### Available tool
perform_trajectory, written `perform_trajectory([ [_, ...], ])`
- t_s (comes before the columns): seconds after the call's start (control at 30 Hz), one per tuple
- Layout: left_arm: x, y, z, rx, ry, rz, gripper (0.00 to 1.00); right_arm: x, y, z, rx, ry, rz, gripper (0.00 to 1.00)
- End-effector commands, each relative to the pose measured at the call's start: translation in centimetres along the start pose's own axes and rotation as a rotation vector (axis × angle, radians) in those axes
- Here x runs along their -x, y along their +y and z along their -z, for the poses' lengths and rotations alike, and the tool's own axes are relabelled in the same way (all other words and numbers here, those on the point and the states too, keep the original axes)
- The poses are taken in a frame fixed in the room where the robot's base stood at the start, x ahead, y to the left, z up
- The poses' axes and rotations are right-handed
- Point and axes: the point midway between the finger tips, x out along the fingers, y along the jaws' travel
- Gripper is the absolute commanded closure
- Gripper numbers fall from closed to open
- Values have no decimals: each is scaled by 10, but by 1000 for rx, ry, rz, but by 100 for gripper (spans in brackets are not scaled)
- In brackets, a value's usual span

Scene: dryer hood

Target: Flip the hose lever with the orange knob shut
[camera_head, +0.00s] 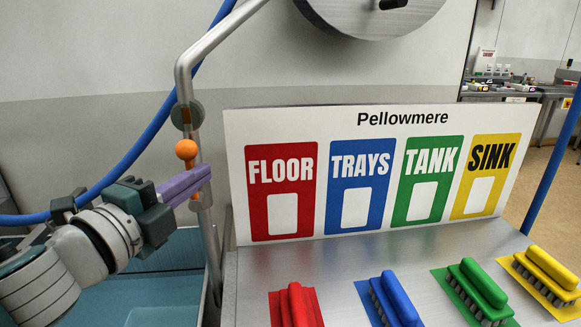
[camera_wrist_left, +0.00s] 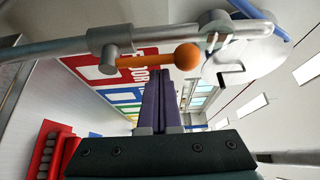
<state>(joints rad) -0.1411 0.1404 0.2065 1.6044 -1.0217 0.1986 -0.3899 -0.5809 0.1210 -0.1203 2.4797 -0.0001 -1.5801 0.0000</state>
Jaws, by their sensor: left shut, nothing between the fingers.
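The orange knob (camera_head: 186,149) sits in front of the grey standing pipe (camera_head: 211,240), just below a round grey fitting (camera_head: 196,116). In the left wrist view the knob (camera_wrist_left: 187,57) is on the end of an orange lever (camera_wrist_left: 138,61), which sticks out from a grey fitting (camera_wrist_left: 108,57) on the pipe. My left gripper (camera_head: 206,172) has purple fingers, shut and empty. In the head view the fingertips overlap the pipe just below the knob; in the wrist view they point at the knob and lever. I cannot tell whether they touch. My right gripper is not in view.
A sign board (camera_head: 375,118) with colour panels stands right of the pipe on a steel counter (camera_head: 345,258). Red (camera_head: 296,305), blue (camera_head: 396,298), green (camera_head: 483,284) and yellow (camera_head: 552,268) brushes lie there. A blue hose (camera_head: 140,145) runs behind my left arm, above a teal basin (camera_head: 120,290).

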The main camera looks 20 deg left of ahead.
Motion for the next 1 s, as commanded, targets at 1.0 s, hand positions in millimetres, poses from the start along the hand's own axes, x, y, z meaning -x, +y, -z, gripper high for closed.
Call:
perform_trajectory([
  [1.0,4,1,-8,83,-1,50,100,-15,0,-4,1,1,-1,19],
])
